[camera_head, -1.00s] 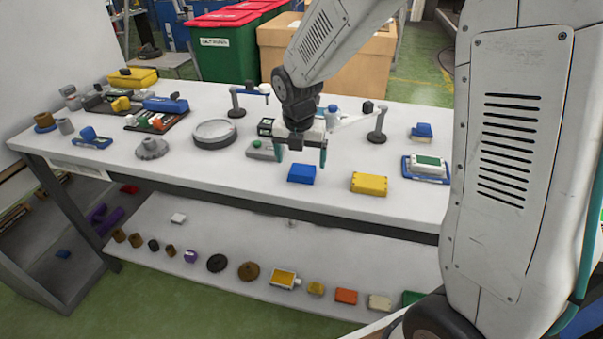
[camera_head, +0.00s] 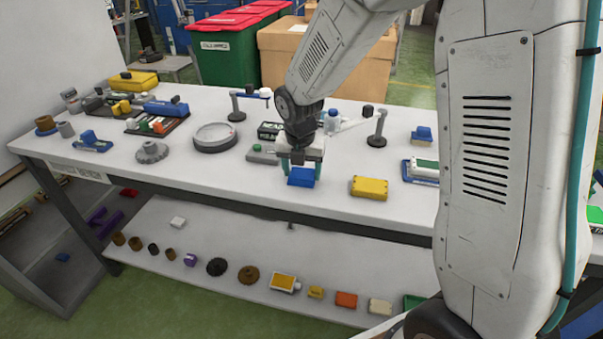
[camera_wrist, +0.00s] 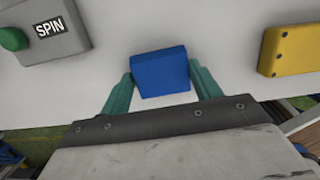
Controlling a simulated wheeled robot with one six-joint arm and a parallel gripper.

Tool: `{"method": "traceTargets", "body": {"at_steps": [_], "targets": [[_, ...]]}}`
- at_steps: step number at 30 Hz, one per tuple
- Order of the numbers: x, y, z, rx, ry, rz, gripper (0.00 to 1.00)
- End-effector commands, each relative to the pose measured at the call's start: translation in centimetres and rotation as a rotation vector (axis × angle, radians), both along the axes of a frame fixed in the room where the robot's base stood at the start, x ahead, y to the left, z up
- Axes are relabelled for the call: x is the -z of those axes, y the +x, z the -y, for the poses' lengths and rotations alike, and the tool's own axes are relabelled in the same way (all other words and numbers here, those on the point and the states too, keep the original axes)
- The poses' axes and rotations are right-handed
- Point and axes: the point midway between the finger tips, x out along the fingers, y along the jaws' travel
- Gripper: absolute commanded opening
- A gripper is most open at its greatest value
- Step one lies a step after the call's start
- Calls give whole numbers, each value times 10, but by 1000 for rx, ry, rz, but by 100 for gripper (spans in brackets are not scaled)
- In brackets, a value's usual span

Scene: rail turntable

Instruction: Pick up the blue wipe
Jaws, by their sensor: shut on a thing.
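The blue wipe (camera_head: 301,177) is a small blue block near the front edge of the white table. My gripper (camera_head: 301,170) is lowered onto it from above, with one finger on each side. In the wrist view the blue wipe (camera_wrist: 160,71) lies between the two green fingers of my gripper (camera_wrist: 162,84), which are shut on it. I cannot tell any gap between the wipe and the table top.
A yellow block (camera_head: 369,187) lies to the right on the table (camera_head: 230,180). A grey box with a green button and a SPIN label (camera_wrist: 45,30) is to the left. A round grey turntable (camera_head: 214,135) stands further left. A lower shelf (camera_head: 190,240) holds several small parts.

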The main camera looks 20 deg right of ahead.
Motion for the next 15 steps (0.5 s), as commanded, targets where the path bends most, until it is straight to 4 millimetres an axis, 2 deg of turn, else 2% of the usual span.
{"method": "traceTargets", "body": {"at_steps": [5, 11, 15], "targets": [[-9, 0, 0, 0, 0, 1, 41], [-34, 1, 0, 0, 0, 4, 41], [-38, -25, 7, 2, 0, 1, 41]]}}
